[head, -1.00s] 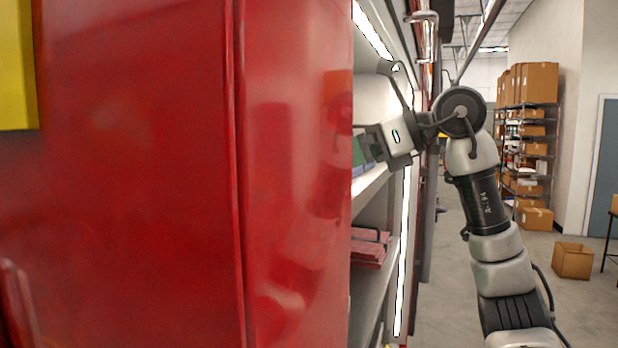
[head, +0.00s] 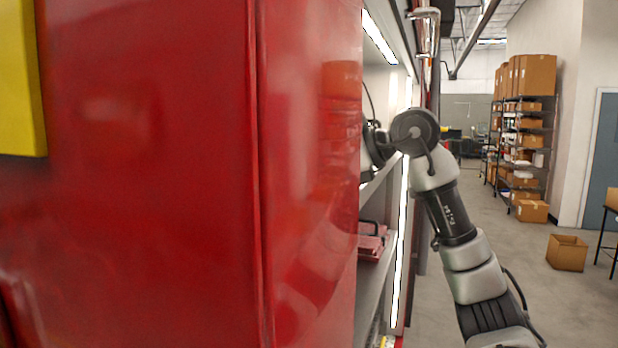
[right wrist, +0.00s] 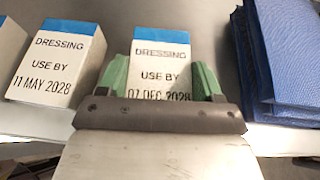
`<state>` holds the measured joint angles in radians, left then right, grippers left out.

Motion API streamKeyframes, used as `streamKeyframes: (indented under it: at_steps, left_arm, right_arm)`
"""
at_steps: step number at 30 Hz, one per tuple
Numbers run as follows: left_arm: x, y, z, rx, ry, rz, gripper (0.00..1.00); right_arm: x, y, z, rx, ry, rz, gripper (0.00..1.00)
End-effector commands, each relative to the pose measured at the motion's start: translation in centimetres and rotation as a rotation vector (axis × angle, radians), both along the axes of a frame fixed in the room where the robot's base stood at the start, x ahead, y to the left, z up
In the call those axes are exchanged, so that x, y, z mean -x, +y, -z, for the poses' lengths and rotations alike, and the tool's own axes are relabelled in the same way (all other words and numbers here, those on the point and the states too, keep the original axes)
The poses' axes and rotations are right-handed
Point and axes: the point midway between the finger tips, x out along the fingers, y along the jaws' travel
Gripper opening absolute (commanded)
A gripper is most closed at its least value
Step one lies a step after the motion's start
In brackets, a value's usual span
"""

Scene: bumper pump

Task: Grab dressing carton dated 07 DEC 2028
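The dressing carton dated 07 DEC 2028 (right wrist: 160,62), white with a blue top band, stands in the middle of the right wrist view. My right gripper (right wrist: 160,85) has its green fingers on either side of this carton, apparently open around it. The gripper's dark edge covers the carton's lower part, and I cannot tell if the fingers touch it. In the head view the right arm reaches into the shelving, and the gripper is hidden behind the red panel. My left gripper is not in view.
Another dressing carton, dated 11 MAY 2028 (right wrist: 55,65), stands left of the target, with part of another at the far left. Blue folded cloth-like packs (right wrist: 280,55) lie to the right. A red panel (head: 150,180) fills the head view's left. The right-hand floor is mostly clear.

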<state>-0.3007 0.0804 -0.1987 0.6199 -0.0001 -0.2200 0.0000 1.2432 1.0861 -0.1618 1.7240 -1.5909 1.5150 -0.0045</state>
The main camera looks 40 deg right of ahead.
Motion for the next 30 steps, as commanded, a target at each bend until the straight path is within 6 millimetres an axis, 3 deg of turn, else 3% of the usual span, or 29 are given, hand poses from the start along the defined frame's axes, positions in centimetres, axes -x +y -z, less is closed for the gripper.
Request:
streamKeyframes:
  at_steps: [1, 4, 16, 30]
  left_arm:
    - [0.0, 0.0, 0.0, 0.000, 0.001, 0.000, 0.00]
    - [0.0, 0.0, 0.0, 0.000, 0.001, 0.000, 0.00]
    - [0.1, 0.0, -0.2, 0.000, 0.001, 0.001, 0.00]
    - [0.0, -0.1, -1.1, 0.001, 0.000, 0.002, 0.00]
  right_arm:
    - [0.0, 0.0, 0.0, 0.000, 0.000, 0.000, 0.54]
    - [0.0, 0.0, 0.0, 0.000, -0.001, 0.000, 0.41]
    - [0.0, 0.0, -0.8, -0.001, -0.002, 0.000, 0.41]
    - [0.1, 0.0, -8.0, -0.002, -0.005, -0.001, 0.41]
